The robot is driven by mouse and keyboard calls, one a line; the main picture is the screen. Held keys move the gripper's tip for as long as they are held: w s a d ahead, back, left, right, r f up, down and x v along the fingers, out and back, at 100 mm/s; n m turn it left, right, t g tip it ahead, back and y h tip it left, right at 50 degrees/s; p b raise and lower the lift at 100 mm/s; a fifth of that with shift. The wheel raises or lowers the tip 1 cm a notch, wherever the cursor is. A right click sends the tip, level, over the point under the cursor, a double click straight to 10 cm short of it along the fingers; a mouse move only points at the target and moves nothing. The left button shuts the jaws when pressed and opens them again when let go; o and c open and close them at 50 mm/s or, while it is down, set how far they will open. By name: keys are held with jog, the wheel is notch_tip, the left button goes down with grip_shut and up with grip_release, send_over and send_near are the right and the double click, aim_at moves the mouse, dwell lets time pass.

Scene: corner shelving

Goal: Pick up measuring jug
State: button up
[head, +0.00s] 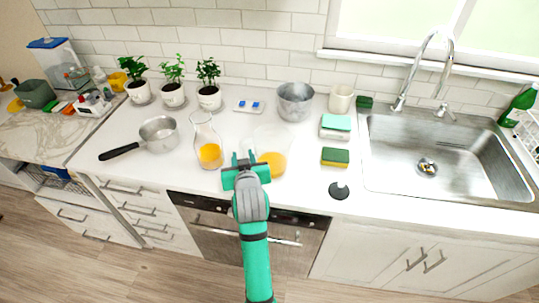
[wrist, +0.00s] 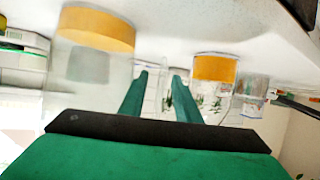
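A wide clear container with orange liquid in its bottom (head: 272,163), which looks like the measuring jug, stands upright on the white counter. A narrower-necked glass carafe with orange liquid (head: 208,152) stands to its left. My gripper (head: 244,158) is open and empty, low over the counter between the two, close to the jug's left side. The wrist view is upside down: the jug (wrist: 97,28) is large at left and the carafe (wrist: 214,68) at right, with my fingers (wrist: 160,78) apart between them. I cannot see a handle on the jug.
Behind are a metal pot (head: 295,101), a cream mug (head: 341,99) and several potted plants (head: 209,97). A saucepan (head: 158,134) is at left. Sponges (head: 335,157) and a black round item (head: 339,191) lie right of the jug, before the sink (head: 435,160). Counter between jug and front edge is clear.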

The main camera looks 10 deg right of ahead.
jog(key=shift+w+f, duration=0.15)
jog(key=shift+w, duration=0.2)
jog(key=shift+c, duration=0.6)
jog(key=shift+a, duration=0.1)
grip_shut()
jog(key=shift+w, duration=0.1)
jog(key=shift+d, duration=0.2)
jog(key=shift+a, duration=0.35)
jog(key=shift+s+d, duration=0.2)
jog(key=shift+d, duration=0.05)
jog(key=shift+w, duration=0.25)
